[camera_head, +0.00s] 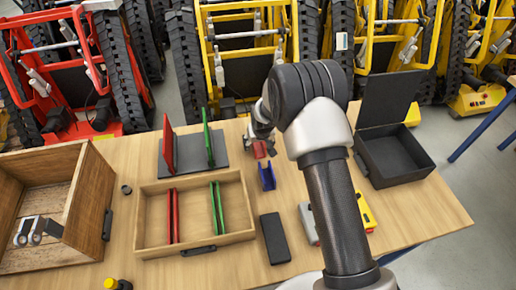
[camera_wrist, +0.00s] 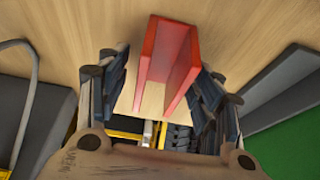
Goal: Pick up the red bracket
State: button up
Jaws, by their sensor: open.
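The red bracket (camera_head: 260,149) stands on the wooden table, just behind the blue bracket. In the wrist view the red bracket (camera_wrist: 152,48) shows two upright walls with a gap between them. My gripper (camera_head: 262,138) is over the red bracket and partly covers it in the head view. In the wrist view my gripper (camera_wrist: 160,80) is open, with one finger on each side of the red bracket. Bare table shows between the left finger and the bracket; the right finger is very near its right wall. I cannot tell whether that finger touches.
A blue bracket (camera_head: 267,177) stands close in front. A dark plate (camera_head: 233,166) with red and green uprights is left. A wooden tray (camera_head: 155,222) holds red and green strips. A black open box (camera_head: 393,158) stands right. A dark block (camera_head: 275,239) lies in front.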

jog(key=c, duration=1.3)
jog(key=shift+c, duration=0.5)
jog(key=shift+w+r, duration=0.1)
